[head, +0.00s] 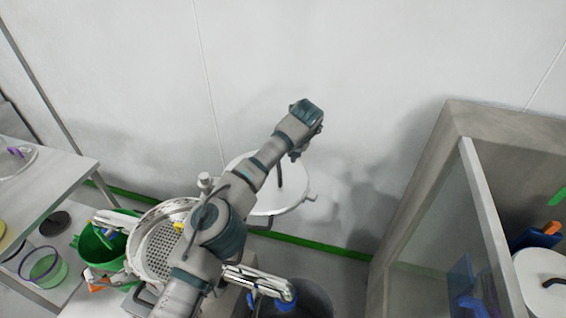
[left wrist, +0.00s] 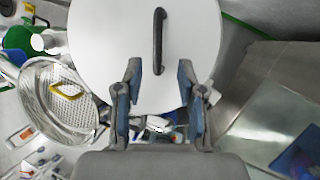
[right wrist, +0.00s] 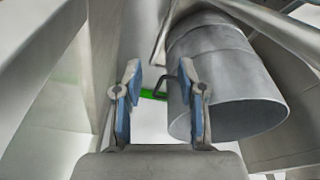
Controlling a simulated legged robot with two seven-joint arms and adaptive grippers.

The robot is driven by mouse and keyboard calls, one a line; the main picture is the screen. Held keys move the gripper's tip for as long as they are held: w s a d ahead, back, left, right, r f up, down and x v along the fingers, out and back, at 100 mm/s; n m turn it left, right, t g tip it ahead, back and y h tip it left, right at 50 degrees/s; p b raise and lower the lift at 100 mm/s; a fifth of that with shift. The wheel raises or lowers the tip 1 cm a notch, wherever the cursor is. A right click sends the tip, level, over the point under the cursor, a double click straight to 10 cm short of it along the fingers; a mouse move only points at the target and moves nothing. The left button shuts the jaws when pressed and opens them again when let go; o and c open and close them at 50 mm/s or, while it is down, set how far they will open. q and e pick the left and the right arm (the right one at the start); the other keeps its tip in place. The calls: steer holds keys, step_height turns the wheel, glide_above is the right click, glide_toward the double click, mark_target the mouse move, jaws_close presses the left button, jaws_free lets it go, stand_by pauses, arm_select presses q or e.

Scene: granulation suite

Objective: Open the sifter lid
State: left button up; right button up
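The sifter's round mesh bowl (head: 158,245) is uncovered, and its perforated screen also shows in the left wrist view (left wrist: 62,98). The white round lid (head: 293,196) stands clear of the bowl, to its right in the head view. Its dark bar handle (left wrist: 158,40) faces my left gripper's camera. My left gripper (left wrist: 165,100) is open and empty, with its fingertips over the lid's near part, below the handle in the left wrist view. My left arm hides part of the bowl and lid in the head view. My right gripper (right wrist: 160,95) is open and empty.
Green containers (head: 100,245) stand left of the sifter. A table (head: 70,170) is at the left and a glass-sided cabinet (head: 440,215) at the right. A grey metal cylinder (right wrist: 225,75) is close to the right gripper's fingers. The wall is behind the lid.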

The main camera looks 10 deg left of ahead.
arm_select(q)
steer(key=v, duration=0.5)
steer(key=shift+d, duration=0.15)
